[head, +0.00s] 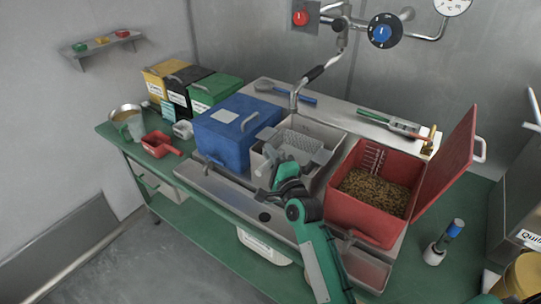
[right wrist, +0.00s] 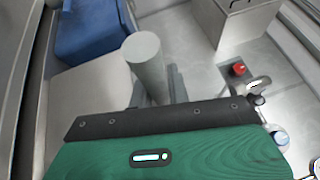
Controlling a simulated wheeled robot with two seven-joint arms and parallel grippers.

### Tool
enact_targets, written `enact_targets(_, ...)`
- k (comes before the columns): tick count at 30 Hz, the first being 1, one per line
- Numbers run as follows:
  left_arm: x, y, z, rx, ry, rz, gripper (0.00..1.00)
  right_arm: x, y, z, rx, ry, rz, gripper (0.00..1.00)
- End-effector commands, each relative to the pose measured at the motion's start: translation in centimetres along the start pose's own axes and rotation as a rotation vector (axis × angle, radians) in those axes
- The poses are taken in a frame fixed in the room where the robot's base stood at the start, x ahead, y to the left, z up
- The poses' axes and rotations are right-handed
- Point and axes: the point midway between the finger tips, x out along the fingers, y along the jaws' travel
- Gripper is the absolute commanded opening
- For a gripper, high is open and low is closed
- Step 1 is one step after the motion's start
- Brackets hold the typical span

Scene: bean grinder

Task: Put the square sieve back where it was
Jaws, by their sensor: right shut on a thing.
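The square sieve (head: 301,141) is a grey perforated tray at the grey basin in the middle of the bench, in the head view. My right gripper (head: 277,165) is at its near side, shut on the sieve; the fingertips and the grip are partly hidden by the gripper itself. In the right wrist view a grey cylinder (right wrist: 146,58), which looks like a handle, stands just beyond my green gripper body. I cannot tell whether the sieve rests on the basin rim or is held just above it. My left gripper is not in view.
A blue lidded box (head: 232,130) stands left of the basin. An open red bin (head: 347,222) of brown pellets stands to the right. A tap (head: 318,72) rises behind. A red scoop (head: 158,144) and a jug (head: 127,120) are at the left end.

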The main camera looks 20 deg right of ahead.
Motion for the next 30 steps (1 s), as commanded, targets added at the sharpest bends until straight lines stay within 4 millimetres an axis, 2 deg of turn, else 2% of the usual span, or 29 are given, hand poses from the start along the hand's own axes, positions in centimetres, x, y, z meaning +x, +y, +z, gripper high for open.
enact_targets(9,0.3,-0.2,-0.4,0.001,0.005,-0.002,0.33,-0.1,0.6,-0.1,-0.001,0.0,-0.002,0.0)
enact_targets(10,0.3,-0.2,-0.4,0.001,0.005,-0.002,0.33,-0.1,0.7,-0.1,0.0,0.0,0.0,0.22)
enact_targets(13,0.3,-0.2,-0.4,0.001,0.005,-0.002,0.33,-0.1,0.7,-0.1,0.0,0.0,0.0,0.39)
enact_targets(24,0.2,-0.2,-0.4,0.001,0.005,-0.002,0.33,-0.1,0.8,-0.1,0.0,0.0,0.002,0.39)
enact_targets(30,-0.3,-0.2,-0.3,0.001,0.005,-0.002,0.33,-0.2,-0.5,0.1,-0.001,0.0,0.003,0.39)
